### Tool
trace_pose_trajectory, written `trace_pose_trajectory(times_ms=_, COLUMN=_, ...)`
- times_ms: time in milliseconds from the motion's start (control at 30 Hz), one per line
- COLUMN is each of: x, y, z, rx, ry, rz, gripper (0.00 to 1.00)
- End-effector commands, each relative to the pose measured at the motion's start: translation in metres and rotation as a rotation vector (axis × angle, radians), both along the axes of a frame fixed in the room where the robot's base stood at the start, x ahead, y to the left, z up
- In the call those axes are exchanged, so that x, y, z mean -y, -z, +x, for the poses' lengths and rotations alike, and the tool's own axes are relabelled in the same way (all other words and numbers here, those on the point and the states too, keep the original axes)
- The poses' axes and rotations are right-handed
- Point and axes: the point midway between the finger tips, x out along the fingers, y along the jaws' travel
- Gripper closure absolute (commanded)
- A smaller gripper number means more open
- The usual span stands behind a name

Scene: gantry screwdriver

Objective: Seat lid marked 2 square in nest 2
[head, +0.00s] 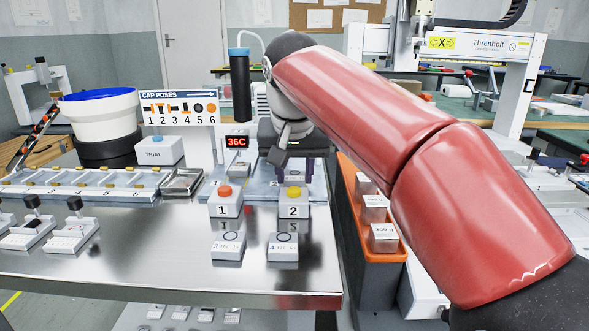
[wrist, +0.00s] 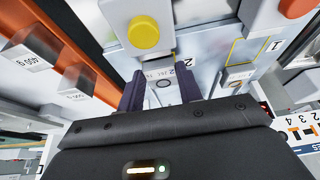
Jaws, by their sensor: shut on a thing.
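My gripper (wrist: 161,88) points down over the fixture plate behind the yellow-topped block marked 2; its dark purple fingers are closed on a small light-grey lid (wrist: 163,77). The lid has a dark ring and small marks on top, too small to read surely. In the head view my gripper (head: 291,169) is partly behind the yellow button, and the lid is hard to make out there. A printed 2 shows on the plate beside my right finger in the wrist view. Nest 2 is largely hidden under the lid and fingers, so I cannot tell whether the lid touches or sits square.
The yellow button (wrist: 143,32) and orange button (wrist: 294,6) stand close in front. A yellow-outlined area (wrist: 250,50) marked 1 lies beside. An orange-rimmed bin (head: 396,253) with grey weights stands at the right. A cap-poses sign (head: 178,107) and a 36C display (head: 236,142) stand behind.

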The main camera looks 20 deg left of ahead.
Motion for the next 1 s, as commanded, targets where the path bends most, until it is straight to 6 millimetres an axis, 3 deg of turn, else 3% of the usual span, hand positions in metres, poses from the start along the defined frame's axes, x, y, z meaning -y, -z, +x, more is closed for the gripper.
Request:
trace_pose_trajectory(times_ms=167, x=0.0, y=0.004, z=0.0, rx=0.0, ry=0.001, rz=0.0, gripper=0.86)
trace_pose_trajectory(times_ms=200, x=0.0, y=0.004, z=0.0, rx=0.001, ry=0.001, rz=0.001, gripper=0.62)
trace_pose_trajectory(times_ms=400, x=0.0, y=0.003, z=0.0, rx=0.001, ry=0.0, rz=0.0, gripper=0.39)
trace_pose_trajectory(times_ms=700, x=0.0, y=-0.001, z=-0.001, rx=0.001, ry=0.0, rz=0.001, gripper=0.39)
trace_pose_trajectory(times_ms=1000, x=0.004, y=-0.047, z=-0.018, rx=0.003, ry=-0.001, rz=0.003, gripper=0.39)
